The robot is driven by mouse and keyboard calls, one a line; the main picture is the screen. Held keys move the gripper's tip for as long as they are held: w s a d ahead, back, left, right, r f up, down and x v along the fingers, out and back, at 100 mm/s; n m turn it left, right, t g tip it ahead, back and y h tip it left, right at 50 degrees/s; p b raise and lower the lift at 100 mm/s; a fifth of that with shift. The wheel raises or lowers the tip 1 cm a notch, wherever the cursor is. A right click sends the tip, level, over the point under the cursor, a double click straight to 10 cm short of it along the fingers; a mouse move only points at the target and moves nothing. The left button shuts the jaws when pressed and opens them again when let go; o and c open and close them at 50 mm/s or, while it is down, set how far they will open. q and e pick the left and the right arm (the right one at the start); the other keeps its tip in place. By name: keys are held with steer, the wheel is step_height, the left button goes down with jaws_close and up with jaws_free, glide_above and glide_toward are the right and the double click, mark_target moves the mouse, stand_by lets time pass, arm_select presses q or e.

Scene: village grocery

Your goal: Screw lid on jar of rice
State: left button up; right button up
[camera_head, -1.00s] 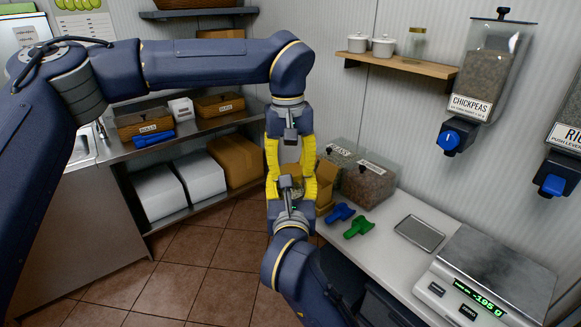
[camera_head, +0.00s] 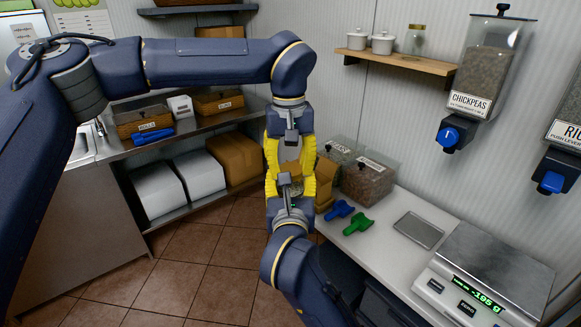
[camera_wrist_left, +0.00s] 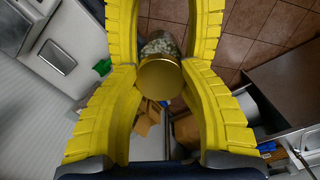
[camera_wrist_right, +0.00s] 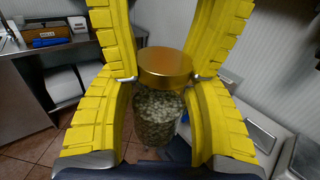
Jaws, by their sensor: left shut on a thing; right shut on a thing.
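The rice jar (camera_wrist_right: 157,120) is clear glass with pale grains inside. It is upright in the right wrist view, between the yellow fingers of my right gripper (camera_wrist_right: 157,105), which is shut on it from below. The gold lid (camera_wrist_right: 165,65) is on top of the jar's mouth, roughly level; whether its thread is engaged cannot be told. My left gripper (camera_wrist_left: 160,75) comes from above and is shut on the lid, whose round top (camera_wrist_left: 160,77) faces the left wrist camera. In the head view the left gripper (camera_head: 290,160) is directly above the right gripper (camera_head: 290,182), and fingers largely hide the jar.
The grippers are in the air beside the white counter (camera_head: 385,235). On it are a blue scoop (camera_head: 339,211), a green scoop (camera_head: 358,224), a metal tray (camera_head: 419,231) and a scale (camera_head: 495,270). Dispensers (camera_head: 483,75) hang on the right wall. Shelves with boxes (camera_head: 160,185) stand behind left.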

arm_select(q)
steer(key=shift+f, duration=0.3)
steer(key=o, duration=0.4)
steer(key=shift+o, duration=0.2)
